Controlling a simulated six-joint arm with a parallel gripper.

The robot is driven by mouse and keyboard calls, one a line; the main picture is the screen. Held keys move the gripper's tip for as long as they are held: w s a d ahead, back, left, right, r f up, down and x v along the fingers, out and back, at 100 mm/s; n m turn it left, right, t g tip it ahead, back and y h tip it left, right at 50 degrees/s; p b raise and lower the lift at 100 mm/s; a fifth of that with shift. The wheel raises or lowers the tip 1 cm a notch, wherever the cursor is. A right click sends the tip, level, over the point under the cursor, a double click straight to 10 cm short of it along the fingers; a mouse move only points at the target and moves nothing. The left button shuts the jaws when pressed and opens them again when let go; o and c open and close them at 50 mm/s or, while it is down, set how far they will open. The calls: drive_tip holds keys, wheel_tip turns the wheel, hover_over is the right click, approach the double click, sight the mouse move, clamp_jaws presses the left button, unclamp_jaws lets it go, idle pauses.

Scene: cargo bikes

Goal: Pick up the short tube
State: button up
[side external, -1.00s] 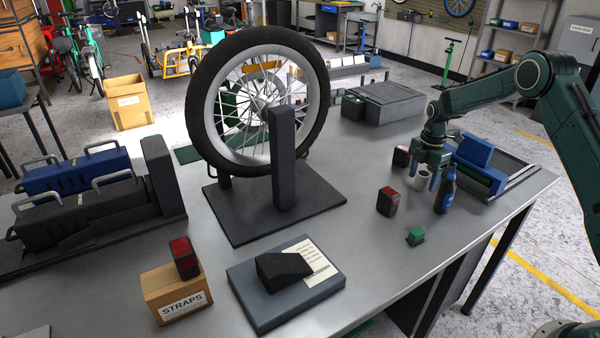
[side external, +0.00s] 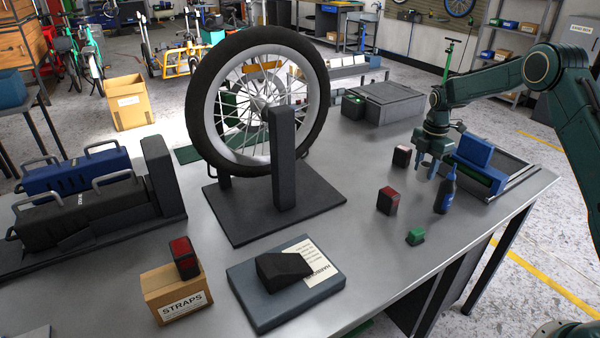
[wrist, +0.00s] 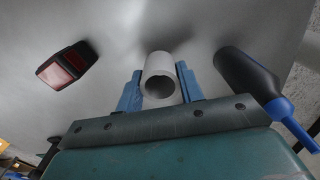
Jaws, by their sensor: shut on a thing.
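The short tube is a light grey hollow cylinder (wrist: 158,68), its open end facing the wrist camera. My gripper (wrist: 160,84) has its blue fingers on both sides of the tube and is shut on it. In the side external view my gripper (side external: 427,170) is above the table's right part, pointing down. The tube is hard to make out between the fingers there. In the wrist view the table surface lies beyond the tube, with a soft shadow on it.
A dark bottle with a blue nozzle (side external: 446,193) stands close by on the right, also in the wrist view (wrist: 245,75). A red-faced light (side external: 388,201), a second light (side external: 402,156) and a small green block (side external: 415,237) are near.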

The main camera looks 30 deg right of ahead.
sight(426, 164)
wheel_tip(426, 164, up, 17)
idle(0.4)
drive_tip(key=shift+a, duration=0.1)
idle(0.5)
